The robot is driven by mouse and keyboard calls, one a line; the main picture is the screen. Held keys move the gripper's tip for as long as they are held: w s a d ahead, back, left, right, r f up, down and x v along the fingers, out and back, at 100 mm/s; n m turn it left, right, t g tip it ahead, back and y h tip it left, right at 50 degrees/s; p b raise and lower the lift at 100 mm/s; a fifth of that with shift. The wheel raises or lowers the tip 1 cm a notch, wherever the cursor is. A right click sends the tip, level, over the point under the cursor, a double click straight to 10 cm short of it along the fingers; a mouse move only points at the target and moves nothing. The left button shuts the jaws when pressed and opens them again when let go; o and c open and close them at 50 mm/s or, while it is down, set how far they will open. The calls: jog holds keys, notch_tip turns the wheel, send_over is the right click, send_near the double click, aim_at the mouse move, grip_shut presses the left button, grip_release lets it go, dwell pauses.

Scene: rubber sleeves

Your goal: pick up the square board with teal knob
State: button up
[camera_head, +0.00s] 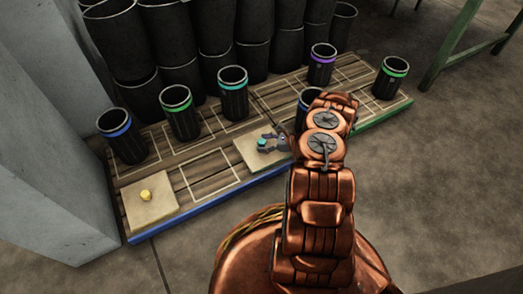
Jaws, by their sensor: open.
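The square board with teal knob (246,156) is pale and lies on the wooden platform near the middle of its front part. Its teal knob (262,143) stands up from the board. My gripper (266,142) is at the board, with its open fingers close around or beside the knob; contact cannot be told. My copper arm comes from below right and covers the board's right side.
Another pale square board with a yellow knob (151,203) lies at the platform's front left. Several black sleeves with coloured rims, including a teal-rimmed sleeve (234,95), stand on the wooden platform (205,180). Large black cylinders (175,45) stack behind. A grey wall (45,150) bounds the left.

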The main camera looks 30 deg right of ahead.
jog(key=shift+w+a+f, duration=0.2)
jog(key=shift+w+a, duration=0.2)
jog(key=shift+c, duration=0.4)
grip_shut()
